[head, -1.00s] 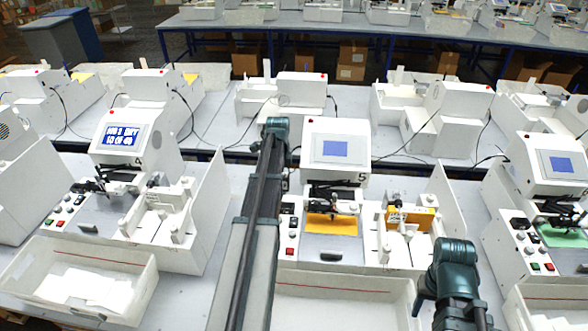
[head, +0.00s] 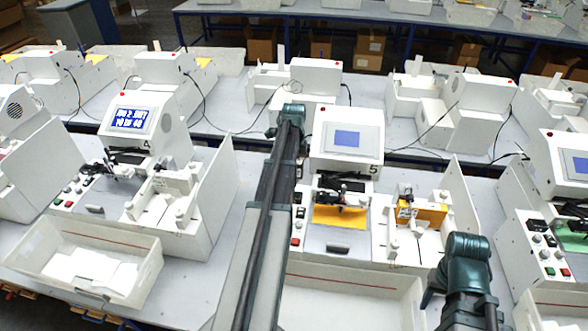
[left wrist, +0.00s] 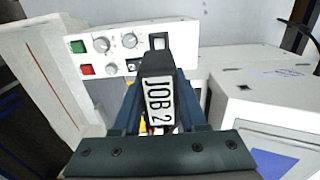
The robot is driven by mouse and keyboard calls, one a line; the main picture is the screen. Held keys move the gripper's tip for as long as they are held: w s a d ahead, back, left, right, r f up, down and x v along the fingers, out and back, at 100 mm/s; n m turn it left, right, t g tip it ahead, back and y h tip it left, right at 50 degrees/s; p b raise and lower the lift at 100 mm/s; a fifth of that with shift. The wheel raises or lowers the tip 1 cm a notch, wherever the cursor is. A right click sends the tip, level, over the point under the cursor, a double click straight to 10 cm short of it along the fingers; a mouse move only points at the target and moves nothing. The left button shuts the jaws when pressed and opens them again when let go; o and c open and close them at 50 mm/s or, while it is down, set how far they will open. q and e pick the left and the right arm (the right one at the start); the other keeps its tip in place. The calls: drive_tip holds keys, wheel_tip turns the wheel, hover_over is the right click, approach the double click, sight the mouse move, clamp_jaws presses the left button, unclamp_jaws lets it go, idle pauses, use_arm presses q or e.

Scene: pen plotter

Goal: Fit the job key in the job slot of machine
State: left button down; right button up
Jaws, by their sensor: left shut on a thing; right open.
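The job key (left wrist: 158,103), dark with a white "JOB 2" label, is held between the jaws of my left gripper (left wrist: 157,118) in the left wrist view. Its dark far end points at a square black opening in a pale frame, apparently the job slot (left wrist: 159,40), on the white control panel. The tip overlaps the slot's near edge; I cannot tell whether they touch. In the head view my left arm hides the key and left gripper, beside machine 5 (head: 346,138). My right gripper (head: 430,288), only partly seen at the lower right, is open and holds nothing visible.
The panel has a green button (left wrist: 77,46), a red button (left wrist: 85,69) and several knobs. The machine's screen housing (left wrist: 255,110) stands close on the right. In the head view, machine 4 (head: 147,115) is to the left, and a white bin (head: 85,262) stands before it.

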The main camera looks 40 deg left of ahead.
use_arm(q)
drive_tip(key=shift+f+b, duration=3.25)
drive_tip(key=shift+f, duration=0.3)
drive_tip(key=shift+f+b, duration=1.55)
drive_tip(key=shift+f, duration=0.05)
drive_tip(key=shift+c, duration=1.8)
unclamp_jaws()
wheel_tip(320, 180, up, 14)
drive_tip(key=p, duration=1.4)
drive_tip(key=shift+f, duration=0.1)
